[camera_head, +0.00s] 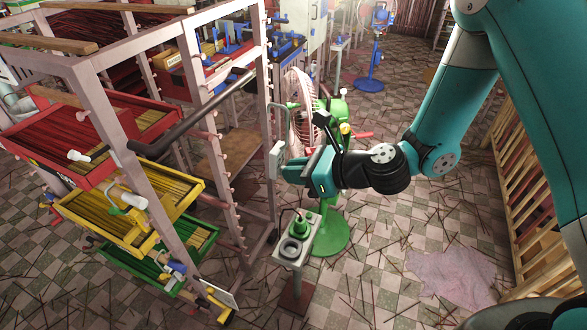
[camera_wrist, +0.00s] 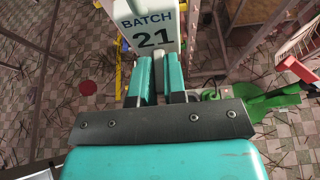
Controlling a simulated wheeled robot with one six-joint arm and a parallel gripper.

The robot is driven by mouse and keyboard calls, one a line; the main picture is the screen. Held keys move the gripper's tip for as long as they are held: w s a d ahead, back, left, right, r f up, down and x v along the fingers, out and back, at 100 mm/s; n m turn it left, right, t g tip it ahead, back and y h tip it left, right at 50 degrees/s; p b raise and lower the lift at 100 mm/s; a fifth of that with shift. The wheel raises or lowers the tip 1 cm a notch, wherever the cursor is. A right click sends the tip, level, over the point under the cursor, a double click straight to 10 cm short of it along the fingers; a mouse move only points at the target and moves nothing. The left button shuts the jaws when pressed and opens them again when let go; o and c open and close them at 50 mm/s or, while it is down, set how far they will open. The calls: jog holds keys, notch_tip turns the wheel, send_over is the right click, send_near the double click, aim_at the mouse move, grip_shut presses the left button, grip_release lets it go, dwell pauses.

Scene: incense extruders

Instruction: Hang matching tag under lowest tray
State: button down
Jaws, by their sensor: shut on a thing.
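My gripper (camera_head: 290,172) is shut on a white tag (camera_head: 276,158), held in the air right of the rack. In the wrist view the tag (camera_wrist: 150,30) reads "BATCH 21" and stands at the fingertips of my gripper (camera_wrist: 160,72). The lowest tray is green (camera_head: 130,257), holds incense sticks, and sits low in the rack, left of and below my gripper. A yellow tray (camera_head: 85,217) and a red tray (camera_head: 68,142) are above it. Small white and blue fittings are at the trays' ends. Any number on the green tray is too small to read.
The pale rack's posts (camera_head: 215,180) stand between my gripper and the trays. A small stand (camera_head: 290,262) with a green-topped item and a dark ring is below my gripper. A green pedestal fan (camera_head: 325,235) is close behind. Loose sticks litter the tiled floor.

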jog(key=shift+r+p, duration=0.55)
jog(key=shift+r, duration=0.2)
jog(key=shift+s+d+f+b, duration=0.2)
jog(key=shift+d+b, duration=0.15)
jog(key=shift+d, duration=0.2)
jog(key=s+d, duration=0.3)
jog(key=d, duration=0.3)
jog(key=shift+s+d+r, duration=0.15)
jog(key=shift+s+d, duration=0.25)
jog(key=shift+d, duration=0.1)
